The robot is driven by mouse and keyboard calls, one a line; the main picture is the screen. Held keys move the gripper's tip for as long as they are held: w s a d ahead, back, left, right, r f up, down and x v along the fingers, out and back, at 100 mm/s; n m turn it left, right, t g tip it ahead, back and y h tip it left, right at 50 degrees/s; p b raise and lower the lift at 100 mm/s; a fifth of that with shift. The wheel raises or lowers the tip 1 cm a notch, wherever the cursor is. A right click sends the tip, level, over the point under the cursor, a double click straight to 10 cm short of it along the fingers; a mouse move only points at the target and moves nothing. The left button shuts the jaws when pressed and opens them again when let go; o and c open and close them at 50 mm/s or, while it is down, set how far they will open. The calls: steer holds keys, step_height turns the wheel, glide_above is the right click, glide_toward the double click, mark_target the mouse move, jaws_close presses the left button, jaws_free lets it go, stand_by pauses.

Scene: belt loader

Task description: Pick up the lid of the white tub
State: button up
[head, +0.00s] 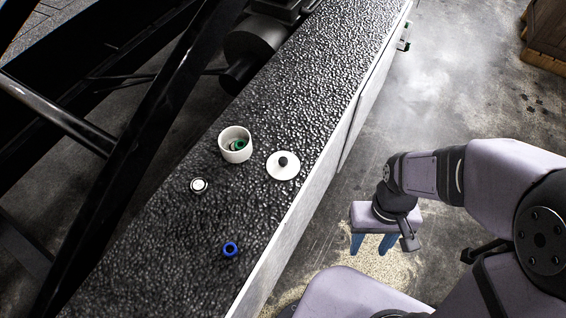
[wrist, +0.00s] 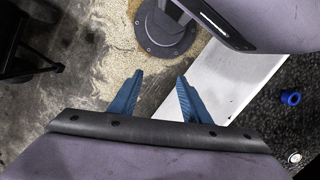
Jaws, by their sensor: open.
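The white tub (head: 235,146) stands open on the dark textured belt in the head view, with a green thing (head: 238,145) inside. Its lid (head: 283,167), a white disc with a black knob on top, lies flat on the belt just right of the tub, apart from it. My gripper (head: 372,246) hangs beyond the belt's right edge, well away from the lid, with its blue fingers pointing down. In the wrist view my gripper (wrist: 155,97) is open with nothing between its fingers. The tub and lid are not seen in the wrist view.
A blue ring (head: 230,249) and a small white-topped cylinder (head: 199,185) sit on the belt; the ring also shows in the wrist view (wrist: 290,97). The belt's pale side wall (head: 290,235) lies between my gripper and the lid. A wooden crate (head: 546,38) stands far right.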

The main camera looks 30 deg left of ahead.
mark_target(283, 160)
steer(key=w+a+f+n, duration=0.1)
steer(key=w+a, duration=0.1)
steer(key=a, duration=0.5)
steer(key=w+a+f+n+t, duration=0.1)
steer(key=w+a+n, duration=0.1)
steer(key=a, duration=0.5)
steer(key=w+a+f+n, duration=0.1)
steer(key=w+a, duration=0.1)
steer(key=a, duration=0.5)
steer(key=shift+a+f+n+t, duration=0.15)
steer(key=shift+a+n+t, duration=0.15)
steer(key=shift+a, duration=0.05)
steer(key=shift+t+y, duration=0.3)
steer(key=shift+y, duration=0.1)
steer(key=w+a, duration=0.1)
steer(key=w+a+r, duration=0.1)
steer(key=a, duration=0.1)
steer(key=shift+w+a+r, duration=0.1)
steer(key=shift+w+r, duration=0.05)
steer(key=shift+w, duration=0.25)
steer(key=w+a+r+m, duration=0.1)
steer(key=w+a+r, duration=0.1)
steer(key=w+a+r+m+t+y, duration=0.1)
steer(key=w+a+r, duration=0.1)
steer(key=a+r, duration=0.1)
steer(key=shift+w, duration=0.25)
steer(key=shift+s+d+m, duration=0.1)
steer(key=shift+d+m, duration=0.05)
steer(key=shift+m, duration=0.45)
steer(key=shift+f, duration=0.15)
